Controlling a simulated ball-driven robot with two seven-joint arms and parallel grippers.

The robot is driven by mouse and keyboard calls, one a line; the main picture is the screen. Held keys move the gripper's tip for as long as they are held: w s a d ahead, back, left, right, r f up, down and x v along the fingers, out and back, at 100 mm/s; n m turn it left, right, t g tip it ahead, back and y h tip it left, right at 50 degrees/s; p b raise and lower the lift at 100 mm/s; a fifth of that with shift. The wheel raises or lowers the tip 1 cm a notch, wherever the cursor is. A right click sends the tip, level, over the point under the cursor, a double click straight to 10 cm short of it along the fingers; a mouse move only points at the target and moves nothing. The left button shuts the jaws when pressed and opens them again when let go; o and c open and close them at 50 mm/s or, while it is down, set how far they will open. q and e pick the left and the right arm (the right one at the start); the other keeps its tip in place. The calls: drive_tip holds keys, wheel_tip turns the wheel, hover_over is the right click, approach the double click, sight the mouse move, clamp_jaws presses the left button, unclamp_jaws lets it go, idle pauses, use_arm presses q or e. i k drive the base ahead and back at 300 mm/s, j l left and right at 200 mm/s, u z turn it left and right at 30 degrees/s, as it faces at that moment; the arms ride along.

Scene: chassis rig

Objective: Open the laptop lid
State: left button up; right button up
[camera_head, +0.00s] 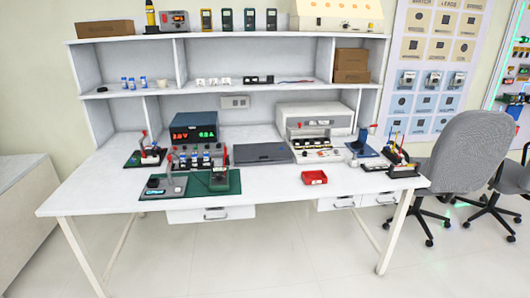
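A dark grey laptop (263,154) lies flat on the white workbench, and its lid looks closed. It sits between the power supply on the left and the white instrument on the right. Neither my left gripper nor my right gripper is in view, so nothing is seen touching the laptop.
The white bench (268,185) is clear in front of the laptop. A red tray (314,178) lies front right, and a green mat (213,186) front left. A power supply (194,131) and a white instrument (315,125) flank the laptop. A grey chair (466,155) stands right.

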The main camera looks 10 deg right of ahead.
sight(263, 151)
drive_tip(key=i+l, duration=0.2)
drive_tip(key=i, duration=0.15)
drive_tip(key=i+l, duration=0.2)
drive_tip(key=i, duration=0.15)
drive_tip(key=i+l, duration=0.15)
drive_tip(key=i, duration=0.25)
